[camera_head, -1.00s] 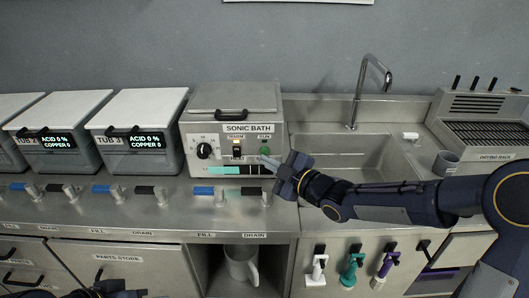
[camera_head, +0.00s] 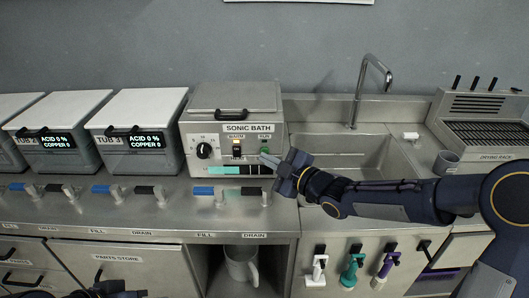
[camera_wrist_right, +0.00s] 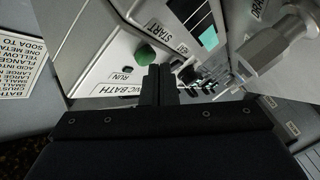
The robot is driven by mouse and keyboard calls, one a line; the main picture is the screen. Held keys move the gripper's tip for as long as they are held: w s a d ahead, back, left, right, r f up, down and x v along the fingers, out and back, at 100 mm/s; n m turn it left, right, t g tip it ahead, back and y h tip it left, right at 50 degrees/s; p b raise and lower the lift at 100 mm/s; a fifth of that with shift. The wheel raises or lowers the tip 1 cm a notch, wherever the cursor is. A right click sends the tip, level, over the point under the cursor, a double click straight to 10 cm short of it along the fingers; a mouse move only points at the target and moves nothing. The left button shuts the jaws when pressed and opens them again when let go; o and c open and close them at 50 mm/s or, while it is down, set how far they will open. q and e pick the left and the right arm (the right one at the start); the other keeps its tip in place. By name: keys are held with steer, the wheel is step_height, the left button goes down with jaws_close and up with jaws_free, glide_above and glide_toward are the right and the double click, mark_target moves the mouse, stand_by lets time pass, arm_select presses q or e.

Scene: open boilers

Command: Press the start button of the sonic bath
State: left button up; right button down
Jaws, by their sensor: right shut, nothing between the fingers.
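The sonic bath (camera_head: 235,115) is a grey box with a closed lid, a black dial and a bar display on its front. Its green button (camera_head: 265,151) is at the front's right side; it also shows in the right wrist view (camera_wrist_right: 145,55), beside the START label. My right gripper (camera_head: 267,159) is shut and empty, its tips close to the green button. In the right wrist view its fingers (camera_wrist_right: 160,72) end just right of the button; I cannot tell whether they touch. My left gripper (camera_head: 105,290) shows only partly at the bottom edge.
Grey tubs (camera_head: 137,145) with closed lids stand left of the bath. Drain and fill taps (camera_head: 205,191) line the counter below. A sink (camera_head: 340,155) with a tall faucet (camera_head: 372,80) is to the right, beneath my right arm.

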steer(key=shift+w, duration=0.45)
stand_by(0.3)
stand_by(0.3)
steer(key=shift+s+b, duration=0.65)
steer(key=shift+s, duration=0.25)
steer(key=s+b, duration=0.3)
steer(key=s, duration=0.2)
steer(key=shift+d, duration=0.1)
stand_by(0.4)
